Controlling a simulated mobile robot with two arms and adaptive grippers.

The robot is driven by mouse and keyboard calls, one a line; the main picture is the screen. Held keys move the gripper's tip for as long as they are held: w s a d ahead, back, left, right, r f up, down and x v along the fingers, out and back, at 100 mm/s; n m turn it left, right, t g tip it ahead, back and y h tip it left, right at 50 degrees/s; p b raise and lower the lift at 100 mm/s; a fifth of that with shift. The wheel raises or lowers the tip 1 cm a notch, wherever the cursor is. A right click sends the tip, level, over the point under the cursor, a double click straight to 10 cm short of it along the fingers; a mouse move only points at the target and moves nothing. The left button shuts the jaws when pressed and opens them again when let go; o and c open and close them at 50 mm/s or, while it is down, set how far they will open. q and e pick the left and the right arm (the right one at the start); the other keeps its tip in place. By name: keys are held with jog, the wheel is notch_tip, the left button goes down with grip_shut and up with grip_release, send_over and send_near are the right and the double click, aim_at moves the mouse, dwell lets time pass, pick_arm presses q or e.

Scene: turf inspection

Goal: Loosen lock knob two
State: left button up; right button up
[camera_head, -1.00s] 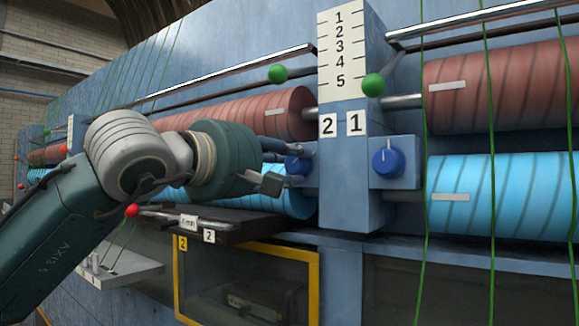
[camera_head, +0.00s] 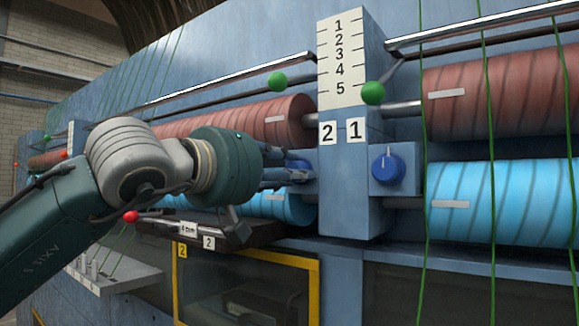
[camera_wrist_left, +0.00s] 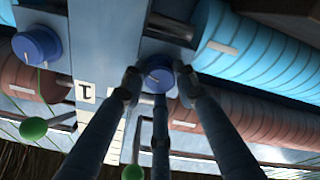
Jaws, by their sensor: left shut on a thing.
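Lock knob two (camera_head: 299,166) is a blue round knob on the left side of the blue post, below the plate marked 2 (camera_head: 328,133). My left gripper (camera_head: 284,178) reaches it from the left and covers part of it in the head view. In the left wrist view, the knob (camera_wrist_left: 158,76) sits between the fingertips of the left gripper (camera_wrist_left: 159,80), which is shut on it. A light mark shows on its face there. My right gripper is not in view.
Blue lock knob one (camera_head: 387,168) is right of the post, below plate 1 (camera_head: 356,130). Green ball levers (camera_head: 277,82) (camera_head: 373,93) stand above. Red and cyan rollers lie on both sides. A dark tray (camera_head: 240,226) is below my wrist, with green cords (camera_head: 428,200) at right.

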pick_arm(q)
jog(key=m, duration=0.2)
jog(key=m+p, duration=0.1)
jog(key=m, duration=0.1)
jog(key=shift+a+r+m, duration=0.1)
jog(key=shift+r+m, duration=0.2)
jog(key=shift+r, duration=0.05)
jog(key=shift+m+p, duration=0.35)
jog(key=shift+m, duration=1.55)
jog(key=o, duration=1.1)
jog(key=shift+o, duration=0.2)
jog(key=v, duration=1.2)
jog(key=shift+f, duration=0.1)
